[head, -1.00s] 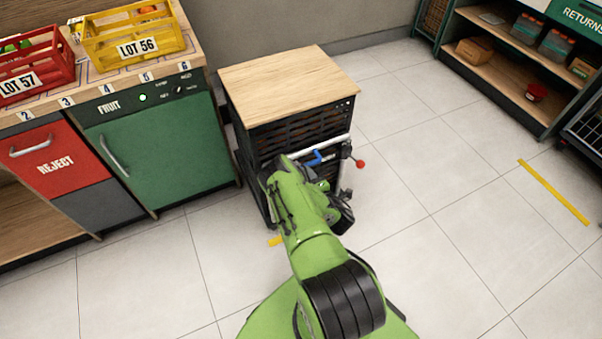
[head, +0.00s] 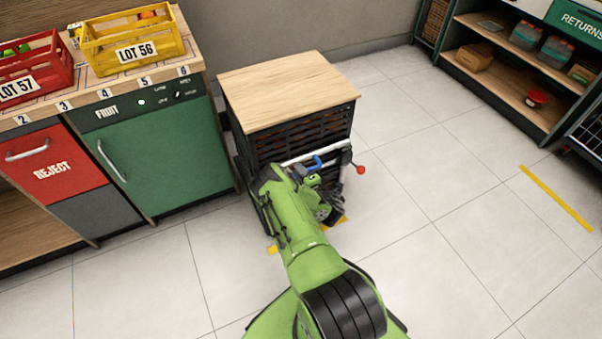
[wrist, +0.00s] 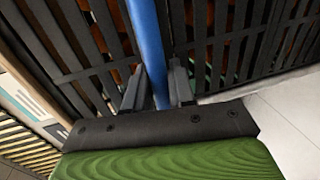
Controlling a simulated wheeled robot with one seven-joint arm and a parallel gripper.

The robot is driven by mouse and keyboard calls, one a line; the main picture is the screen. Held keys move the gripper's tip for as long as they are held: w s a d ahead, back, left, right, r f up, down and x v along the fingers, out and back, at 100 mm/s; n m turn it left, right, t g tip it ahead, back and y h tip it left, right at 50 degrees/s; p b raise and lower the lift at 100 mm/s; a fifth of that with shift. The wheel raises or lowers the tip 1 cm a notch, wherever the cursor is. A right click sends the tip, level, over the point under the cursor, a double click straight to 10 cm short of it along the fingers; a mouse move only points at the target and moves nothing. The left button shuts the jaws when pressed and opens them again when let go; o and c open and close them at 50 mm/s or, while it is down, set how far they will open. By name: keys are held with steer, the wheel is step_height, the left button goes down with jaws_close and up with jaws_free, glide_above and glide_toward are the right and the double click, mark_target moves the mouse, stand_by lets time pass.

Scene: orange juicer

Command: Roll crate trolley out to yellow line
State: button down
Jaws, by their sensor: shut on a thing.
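The crate trolley (head: 290,90) has a pale wooden top and dark slatted crates under it. It stands right of the green fruit cabinet. A pale push bar (head: 335,149) crosses its front, with a blue grip (head: 318,161) and a red-knobbed lever (head: 360,169) at the right end. My gripper (head: 314,177) is at the bar. In the wrist view its two fingers (wrist: 160,88) are shut around the blue grip (wrist: 147,45). My arm hides part of the trolley's lower front. A yellow line (head: 556,198) lies on the floor at right; yellow floor marks (head: 272,249) also show by the trolley's base.
The green fruit cabinet (head: 165,150) stands close on the trolley's left, with a yellow crate (head: 135,50) and a red crate (head: 35,70) on its counter. A returns shelf (head: 510,75) is at upper right. The tiled floor between trolley and right-hand line is clear.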

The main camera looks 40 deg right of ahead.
steer(key=shift+s, duration=0.1)
steer(key=shift+p+v, duration=0.45)
steer(key=shift+v, duration=0.5)
steer(key=c, duration=1.4)
jaws_free()
steer(key=shift+a+f, duration=0.1)
steer(key=o, duration=0.3)
steer(key=shift+f, duration=0.15)
